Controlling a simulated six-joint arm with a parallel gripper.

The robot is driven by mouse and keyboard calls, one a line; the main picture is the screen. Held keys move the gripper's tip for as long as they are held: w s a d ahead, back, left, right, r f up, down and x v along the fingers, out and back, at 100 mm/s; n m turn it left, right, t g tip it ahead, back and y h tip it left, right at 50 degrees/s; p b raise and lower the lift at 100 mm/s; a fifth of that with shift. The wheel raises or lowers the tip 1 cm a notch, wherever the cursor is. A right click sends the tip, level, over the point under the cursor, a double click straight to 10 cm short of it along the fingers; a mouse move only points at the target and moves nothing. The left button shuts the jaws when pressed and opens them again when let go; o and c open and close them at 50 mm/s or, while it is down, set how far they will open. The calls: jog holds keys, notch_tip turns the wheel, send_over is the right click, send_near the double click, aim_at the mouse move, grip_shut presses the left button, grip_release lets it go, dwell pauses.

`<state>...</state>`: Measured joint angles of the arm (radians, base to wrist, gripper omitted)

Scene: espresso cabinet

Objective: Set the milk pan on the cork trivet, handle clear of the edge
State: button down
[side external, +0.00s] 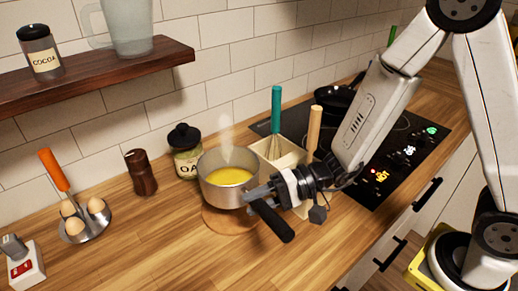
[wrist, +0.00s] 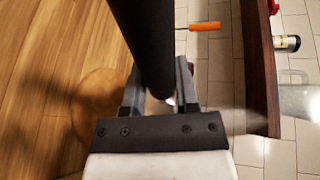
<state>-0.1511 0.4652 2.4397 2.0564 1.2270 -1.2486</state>
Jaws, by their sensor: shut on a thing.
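The milk pan (side external: 222,190) is a steel pan of steaming yellow liquid, about level. It is over the back part of the round cork trivet (side external: 232,226); I cannot tell whether its base touches. The trivet's front rim is bare, and a blurred round tan patch shows in the wrist view (wrist: 92,105). My gripper (side external: 256,194) is shut on the pan's black handle (side external: 274,222), which points lower right over the counter. In the wrist view the dark handle (wrist: 148,45) runs between my fingers (wrist: 158,92).
An oats jar (side external: 186,155), brown grinder (side external: 141,172) and egg holder (side external: 88,222) stand left along the wall. A utensil box (side external: 275,158) stands close behind my gripper, with the hob (side external: 400,150) to the right. The front-left wooden counter (side external: 150,250) is clear.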

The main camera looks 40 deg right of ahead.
jog(key=shift+w+f, duration=0.1)
jog(key=shift+f, duration=3)
jog(key=shift+c, duration=1.4)
grip_release()
jog(key=shift+f, duration=0.1)
jog(key=shift+d, duration=0.2)
jog(key=v, duration=0.8)
jog(key=shift+a, duration=0.25)
